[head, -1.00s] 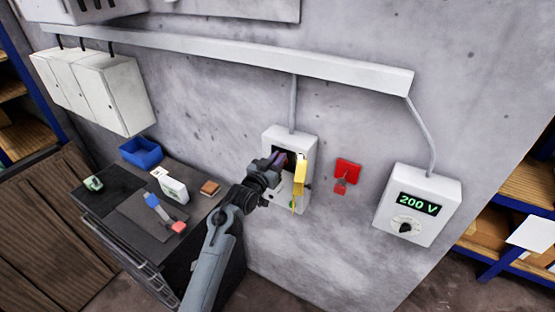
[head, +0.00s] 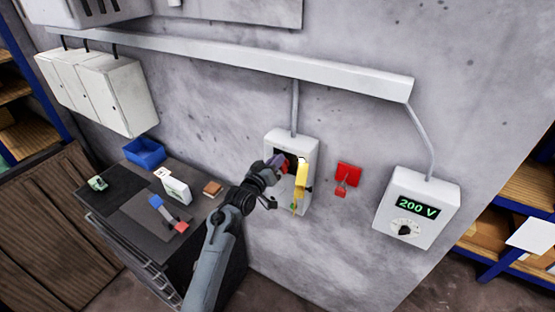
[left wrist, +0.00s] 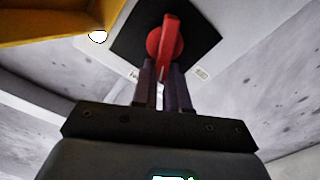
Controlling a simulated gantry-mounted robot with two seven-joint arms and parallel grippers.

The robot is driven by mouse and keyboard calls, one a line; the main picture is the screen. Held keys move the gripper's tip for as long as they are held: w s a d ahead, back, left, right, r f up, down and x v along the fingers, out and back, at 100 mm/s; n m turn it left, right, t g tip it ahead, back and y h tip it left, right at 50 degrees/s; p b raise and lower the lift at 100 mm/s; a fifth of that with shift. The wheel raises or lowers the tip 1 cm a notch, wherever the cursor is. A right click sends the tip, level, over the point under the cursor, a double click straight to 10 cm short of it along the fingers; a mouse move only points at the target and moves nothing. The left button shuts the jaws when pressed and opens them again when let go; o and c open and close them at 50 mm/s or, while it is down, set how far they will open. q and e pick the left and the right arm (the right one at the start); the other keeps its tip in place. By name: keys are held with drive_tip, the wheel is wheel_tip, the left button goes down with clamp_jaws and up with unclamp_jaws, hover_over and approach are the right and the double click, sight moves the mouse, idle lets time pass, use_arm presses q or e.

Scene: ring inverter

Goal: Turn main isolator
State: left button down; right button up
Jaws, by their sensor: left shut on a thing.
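The main isolator is a red rotary handle (left wrist: 165,40) on a black square plate (left wrist: 133,36), on the front of a light grey wall box (head: 304,146). In the left wrist view the handle stands nearly upright, tilted slightly. My left gripper (left wrist: 162,72) is shut on the lower end of the handle, with one dark finger on each side. In the head view my left gripper (head: 278,163) is at the box front and partly hides the handle. A yellow part (head: 301,178) hangs on the right side of the box front. My right gripper is not in view.
A red wall unit (head: 347,175) is right of the isolator box. A grey box (head: 418,208) with a dial reads 200 V. A dark workbench (head: 120,186) at left holds a blue bin (head: 144,153) and small items.

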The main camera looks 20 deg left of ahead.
use_arm(q)
drive_tip(key=n+p, duration=0.1)
drive_tip(key=n, duration=0.3)
drive_tip(key=a+f+n+p, duration=0.1)
drive_tip(key=n, duration=0.3)
drive_tip(key=f+n+p, duration=0.1)
drive_tip(key=n, duration=0.3)
drive_tip(key=shift+w+a+f, duration=0.1)
drive_tip(key=shift+a+f, duration=0.1)
drive_tip(key=shift+n, duration=0.3)
drive_tip(key=c, duration=1.1)
unclamp_jaws()
drive_tip(key=shift+c, duration=0.2)
